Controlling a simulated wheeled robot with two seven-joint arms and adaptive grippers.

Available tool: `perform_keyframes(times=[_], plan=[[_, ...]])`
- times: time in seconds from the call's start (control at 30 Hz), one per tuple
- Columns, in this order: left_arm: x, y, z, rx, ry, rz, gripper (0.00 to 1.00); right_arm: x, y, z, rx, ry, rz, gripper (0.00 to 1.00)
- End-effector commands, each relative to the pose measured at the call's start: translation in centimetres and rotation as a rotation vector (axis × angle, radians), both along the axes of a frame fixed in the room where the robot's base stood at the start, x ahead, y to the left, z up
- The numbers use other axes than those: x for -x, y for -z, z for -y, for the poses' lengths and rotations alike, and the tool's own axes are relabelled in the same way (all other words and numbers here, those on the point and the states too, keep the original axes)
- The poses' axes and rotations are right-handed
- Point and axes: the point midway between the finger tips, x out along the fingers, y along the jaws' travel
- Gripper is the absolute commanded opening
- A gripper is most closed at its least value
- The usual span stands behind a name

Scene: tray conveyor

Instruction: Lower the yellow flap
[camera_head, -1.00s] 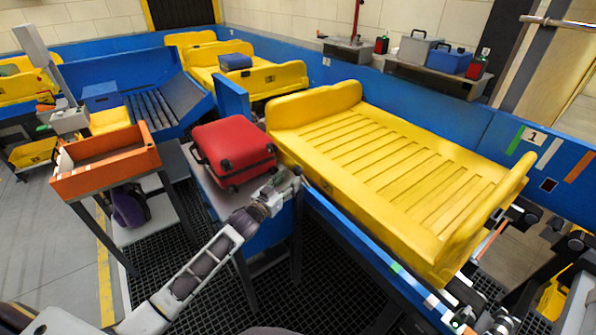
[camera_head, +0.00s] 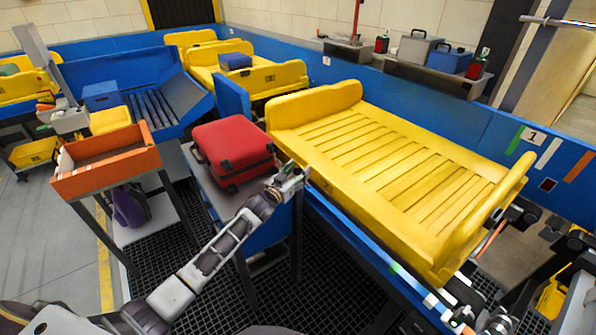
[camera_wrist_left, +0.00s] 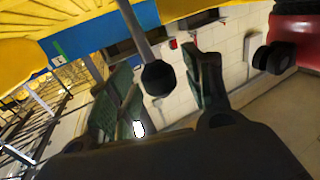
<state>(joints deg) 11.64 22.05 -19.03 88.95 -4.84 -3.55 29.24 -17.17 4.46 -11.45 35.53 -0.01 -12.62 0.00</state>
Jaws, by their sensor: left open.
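A large yellow tray (camera_head: 400,180) with a slatted floor and raised ends fills the middle right of the head view. Its near yellow side wall (camera_head: 350,205) faces my left arm; I cannot tell which part is the flap. My left gripper (camera_head: 294,176) is close to this wall's left end, right of the red suitcase. In the left wrist view my left gripper (camera_wrist_left: 160,90) is open. A grey rod with a black end (camera_wrist_left: 157,70) shows between its fingers, with yellow surface (camera_wrist_left: 190,6) above. My right gripper (camera_head: 480,321) appears partly at the lower right; its jaws are unclear.
A red suitcase (camera_head: 235,155) lies on a table beside my left gripper. An orange tray (camera_head: 105,165) stands at the left, and a blue wall (camera_head: 440,135) runs behind the yellow tray. Dark grating (camera_head: 325,275) covers the floor in front.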

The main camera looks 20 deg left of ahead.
Motion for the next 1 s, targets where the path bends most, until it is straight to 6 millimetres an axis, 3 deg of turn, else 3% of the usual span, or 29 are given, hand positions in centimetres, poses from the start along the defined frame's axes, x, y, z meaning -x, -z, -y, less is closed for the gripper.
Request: perform_keyframes(times=[0.47, 0.83, 1.0], plan=[[-0.42, 0.02, 0.13, 0.0, 0.0, 0.0, 0.49, 0.0, -0.03, 0.14, 0.001, -0.001, 0.0, 0.4], [-0.41, 0.03, 0.12, 0.0, 0.0, 0.0, 0.02, 0.02, -0.03, 0.33, 0.003, -0.001, 0.0, 0.4], [-0.41, 0.03, 0.12, 0.0, 0.0, 0.0, 0.0, 0.02, -0.03, 0.32, 0.003, -0.001, 0.0, 0.4]])
